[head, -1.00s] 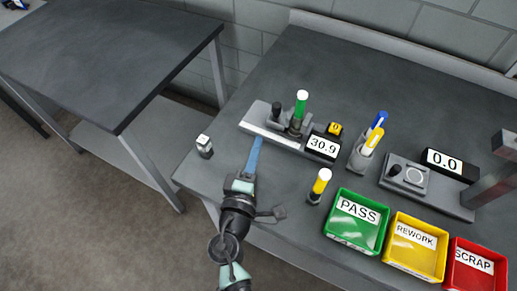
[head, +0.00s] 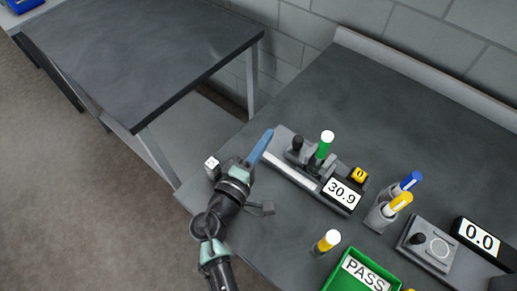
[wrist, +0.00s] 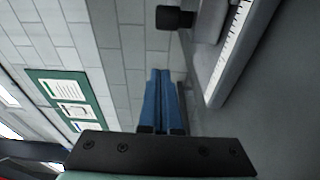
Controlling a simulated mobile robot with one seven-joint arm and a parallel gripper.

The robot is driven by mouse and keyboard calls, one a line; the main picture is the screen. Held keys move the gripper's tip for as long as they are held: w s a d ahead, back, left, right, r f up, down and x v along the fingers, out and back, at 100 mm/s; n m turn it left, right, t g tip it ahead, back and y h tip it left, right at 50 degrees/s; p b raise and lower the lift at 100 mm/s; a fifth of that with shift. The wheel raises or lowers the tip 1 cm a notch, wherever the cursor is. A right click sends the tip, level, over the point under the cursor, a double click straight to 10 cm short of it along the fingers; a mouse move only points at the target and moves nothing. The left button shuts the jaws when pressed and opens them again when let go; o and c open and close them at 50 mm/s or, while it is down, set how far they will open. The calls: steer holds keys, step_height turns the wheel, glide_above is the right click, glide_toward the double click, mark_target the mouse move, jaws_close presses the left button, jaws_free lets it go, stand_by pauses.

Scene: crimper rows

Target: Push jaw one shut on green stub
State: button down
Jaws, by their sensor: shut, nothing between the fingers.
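The green stub (head: 323,146), white-topped, stands upright in the grey measuring fixture (head: 290,179). A jaw with a black knob (head: 297,143) sits just left of the stub; I cannot tell whether it touches it. My gripper (head: 269,134) is shut and empty, its blue fingers at the fixture's left end, left of the knob and apart from it. The stub is not visible there.
A display (head: 342,194) reads 30.9, with a yellow button block (head: 359,175) behind it. A small white-topped block (head: 212,165) stands close to my wrist. A yellow stub (head: 326,242), blue and yellow stubs in holders, and the green PASS bin (head: 352,274) lie right.

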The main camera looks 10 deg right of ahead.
mark_target(288, 152)
steer(key=x, duration=0.3)
steer(key=shift+w+d, duration=0.1)
steer(key=shift+d, duration=0.05)
steer(key=s+p, duration=0.1)
steer(key=s+d, duration=0.1)
steer(key=shift+s+d+p, duration=0.25)
steer(key=shift+s+p, duration=0.15)
steer(key=shift+s+d+f, duration=0.1)
steer(key=shift+s+d, duration=0.1)
steer(key=shift+s, duration=0.2)
steer(key=shift+s+d+f+b, duration=0.2)
steer(key=shift+s+b, duration=0.15)
steer(key=shift+s+d+r, duration=0.15)
steer(key=shift+s+d, duration=0.05)
steer(key=shift+w, duration=0.1)
